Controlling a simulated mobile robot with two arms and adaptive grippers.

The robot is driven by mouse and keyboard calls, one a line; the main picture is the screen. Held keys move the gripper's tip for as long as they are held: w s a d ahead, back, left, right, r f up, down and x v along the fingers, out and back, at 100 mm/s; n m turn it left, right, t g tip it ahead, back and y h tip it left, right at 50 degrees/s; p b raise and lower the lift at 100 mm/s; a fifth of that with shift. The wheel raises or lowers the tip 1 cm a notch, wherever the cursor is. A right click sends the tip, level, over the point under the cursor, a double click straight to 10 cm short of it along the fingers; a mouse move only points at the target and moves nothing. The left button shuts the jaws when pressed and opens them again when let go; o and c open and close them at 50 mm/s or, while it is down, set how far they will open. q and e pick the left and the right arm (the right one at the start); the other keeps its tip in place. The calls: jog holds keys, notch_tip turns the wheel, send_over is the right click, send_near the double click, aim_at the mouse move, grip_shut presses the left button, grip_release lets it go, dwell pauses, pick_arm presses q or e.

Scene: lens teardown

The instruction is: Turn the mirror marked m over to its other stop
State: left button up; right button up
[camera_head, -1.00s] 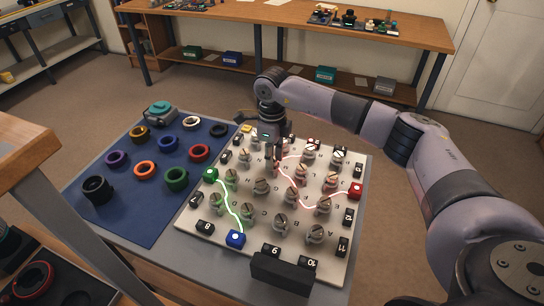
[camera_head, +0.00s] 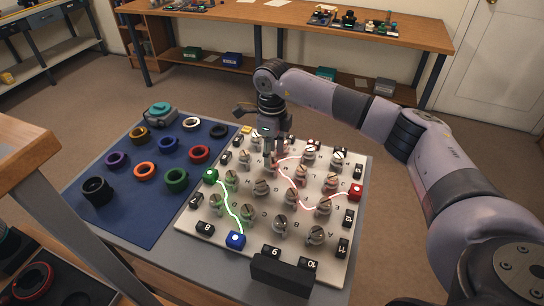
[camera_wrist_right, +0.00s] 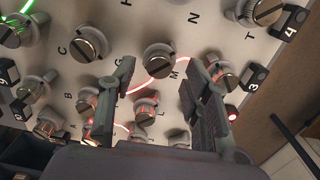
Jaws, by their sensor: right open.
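The mirror marked m is a round grey knob with a slotted top (camera_wrist_right: 159,57) on the white board (camera_wrist_right: 220,40). The printed letter M is just beside it in the right wrist view, and a red light line runs past it. My right gripper (camera_wrist_right: 161,66) is open, its two dark fingers apart on either side of this knob, near its top. I cannot tell whether they touch it. In the head view, my right gripper (camera_head: 275,151) points down at the far part of the board and hides some knobs there. My left gripper is not in view.
Similar knobs surround it, one (camera_wrist_right: 222,75) close to the right finger. Numbered black blocks edge the board, with a red block (camera_head: 355,191), a green block (camera_head: 210,176) and a blue block (camera_head: 236,240). A blue mat (camera_head: 130,220) with coloured rings lies left.

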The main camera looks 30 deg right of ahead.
notch_tip(320, 180, up, 10)
dwell(0.3)
dwell(0.4)
